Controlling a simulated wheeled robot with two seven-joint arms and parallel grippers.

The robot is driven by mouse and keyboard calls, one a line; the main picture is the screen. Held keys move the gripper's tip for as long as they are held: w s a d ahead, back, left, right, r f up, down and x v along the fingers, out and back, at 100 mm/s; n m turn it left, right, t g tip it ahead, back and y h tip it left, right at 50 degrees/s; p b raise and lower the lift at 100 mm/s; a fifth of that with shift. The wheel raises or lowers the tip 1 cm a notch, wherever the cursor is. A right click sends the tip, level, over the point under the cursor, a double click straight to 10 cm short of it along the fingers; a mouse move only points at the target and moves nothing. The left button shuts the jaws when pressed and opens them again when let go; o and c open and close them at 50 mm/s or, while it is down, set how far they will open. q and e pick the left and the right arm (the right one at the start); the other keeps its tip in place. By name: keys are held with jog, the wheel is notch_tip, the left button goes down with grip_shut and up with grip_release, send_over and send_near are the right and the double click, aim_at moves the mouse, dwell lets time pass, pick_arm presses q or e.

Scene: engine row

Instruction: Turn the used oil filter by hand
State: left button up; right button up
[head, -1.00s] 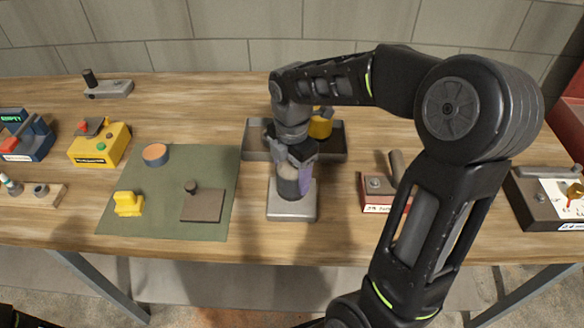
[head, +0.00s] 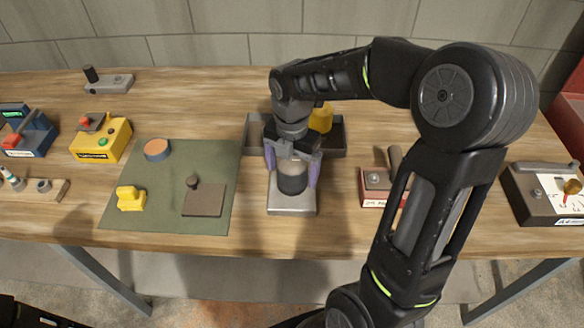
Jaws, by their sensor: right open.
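The used oil filter, a dark cylinder with a paler upper band (head: 292,180), stands upright on a light grey block (head: 292,205) near the middle of the table. My right gripper (head: 292,172) reaches down over it, with one purple-tipped finger on each side of the cylinder. The fingers are open; I cannot tell whether either one touches the filter. The gripper body hides the filter's top. My left gripper is not in the view.
A grey tray (head: 336,139) with a yellow object (head: 321,118) stands behind the filter. A green mat (head: 150,210) lies to the left with several parts. A red-based box (head: 375,187) stands to the right. Bare wood lies in front of the mat.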

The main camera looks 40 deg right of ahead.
jog(key=shift+w+r, duration=0.1)
jog(key=shift+r, duration=0.25)
notch_tip(320, 180, up, 7)
jog(key=shift+r+b, duration=0.1)
jog(key=shift+b, duration=0.5)
